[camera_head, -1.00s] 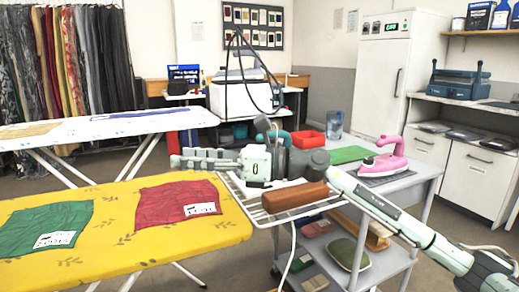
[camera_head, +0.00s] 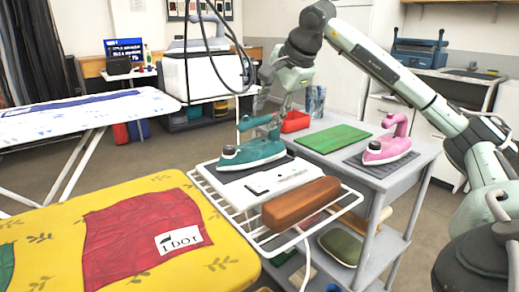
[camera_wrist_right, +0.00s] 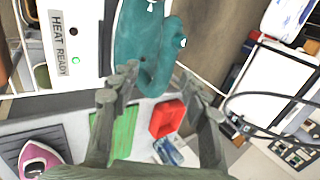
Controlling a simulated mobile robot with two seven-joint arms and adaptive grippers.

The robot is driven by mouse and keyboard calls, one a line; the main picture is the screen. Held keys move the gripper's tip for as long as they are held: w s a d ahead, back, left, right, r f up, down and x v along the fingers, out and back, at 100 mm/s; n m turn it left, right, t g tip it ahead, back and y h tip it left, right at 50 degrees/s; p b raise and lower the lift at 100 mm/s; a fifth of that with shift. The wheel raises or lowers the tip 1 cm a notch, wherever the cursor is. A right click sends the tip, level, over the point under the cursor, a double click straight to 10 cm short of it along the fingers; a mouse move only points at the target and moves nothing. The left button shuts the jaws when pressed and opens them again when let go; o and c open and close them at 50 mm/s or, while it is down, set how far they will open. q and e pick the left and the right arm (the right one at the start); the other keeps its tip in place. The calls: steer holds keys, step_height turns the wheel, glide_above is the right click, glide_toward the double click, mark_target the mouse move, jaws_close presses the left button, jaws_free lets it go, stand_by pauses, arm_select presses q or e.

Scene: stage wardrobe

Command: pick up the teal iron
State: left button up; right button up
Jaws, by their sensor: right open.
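The teal iron (camera_head: 250,154) stands on a white station with a wire rack, beside the yellow ironing board; it also shows in the right wrist view (camera_wrist_right: 140,42). My right gripper (camera_head: 272,103) points down just above and behind the iron's handle. In the right wrist view my right gripper (camera_wrist_right: 160,82) is open, with the iron's teal handle end between and beyond the fingertips. I cannot tell whether a finger touches it. My left gripper is not in view.
A brown block (camera_head: 300,204) lies on the rack in front of the iron. A pink iron (camera_head: 388,148), a green mat (camera_head: 334,138) and a red tray (camera_head: 295,121) sit on the grey cart. The yellow ironing board (camera_head: 215,275) is close at left.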

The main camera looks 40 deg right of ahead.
mark_target(263, 116)
steer(key=x, duration=0.4)
steer(key=shift+w+d, duration=0.1)
steer(key=shift+w, duration=0.25)
steer(key=shift+r, duration=0.1)
jaws_close()
